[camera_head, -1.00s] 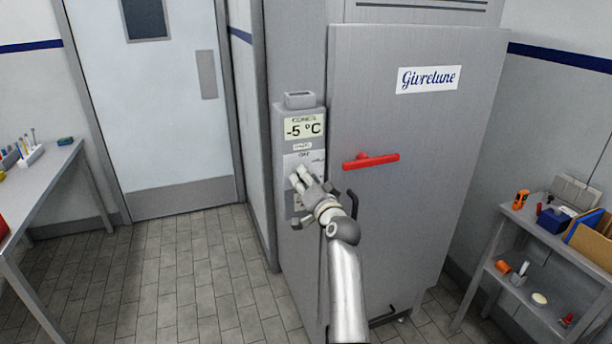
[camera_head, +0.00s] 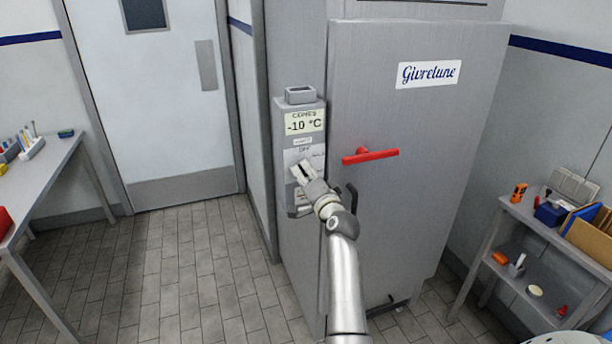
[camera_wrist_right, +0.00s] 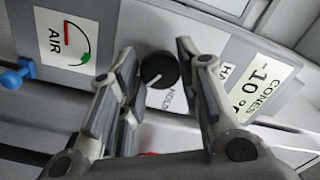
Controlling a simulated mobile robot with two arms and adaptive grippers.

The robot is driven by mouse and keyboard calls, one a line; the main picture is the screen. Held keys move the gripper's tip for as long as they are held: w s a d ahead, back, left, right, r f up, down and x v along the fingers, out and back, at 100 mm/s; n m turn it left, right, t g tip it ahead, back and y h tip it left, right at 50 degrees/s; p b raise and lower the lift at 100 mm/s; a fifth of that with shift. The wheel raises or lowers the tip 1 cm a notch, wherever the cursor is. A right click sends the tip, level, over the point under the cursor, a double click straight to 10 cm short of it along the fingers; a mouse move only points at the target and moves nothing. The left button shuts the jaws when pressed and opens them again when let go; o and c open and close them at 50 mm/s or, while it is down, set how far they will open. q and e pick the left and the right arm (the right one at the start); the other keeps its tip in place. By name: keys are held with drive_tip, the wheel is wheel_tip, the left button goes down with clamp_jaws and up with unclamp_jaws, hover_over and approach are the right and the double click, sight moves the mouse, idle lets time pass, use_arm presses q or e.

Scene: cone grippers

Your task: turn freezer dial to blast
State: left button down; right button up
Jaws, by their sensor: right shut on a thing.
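The freezer's control panel (camera_head: 300,150) is a grey box on the left of the freezer front (camera_head: 420,140). Its display (camera_head: 304,122) reads -10 °C. My right gripper (camera_head: 300,172) is at the panel below the display and hides the dial in the head view. In the right wrist view, the round black dial (camera_wrist_right: 158,70) sits between the fingers of my right gripper (camera_wrist_right: 157,75), which is shut on it. A pale pointer line on the dial slants to its lower left there, near a label reading HOLD. No BLAST label is readable. My left gripper is out of view.
A red handle (camera_head: 371,156) sticks out right of the panel. In the wrist view, an AIR gauge (camera_wrist_right: 70,42) and a blue valve (camera_wrist_right: 18,75) lie left of the dial. A shelf (camera_head: 545,225) stands at right, a table (camera_head: 45,180) at left; the floor between is clear.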

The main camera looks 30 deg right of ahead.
drive_tip(key=o, duration=1)
drive_tip(key=shift+o, duration=0.2)
drive_tip(key=v, duration=1.2)
drive_tip(key=shift+f, duration=0.15)
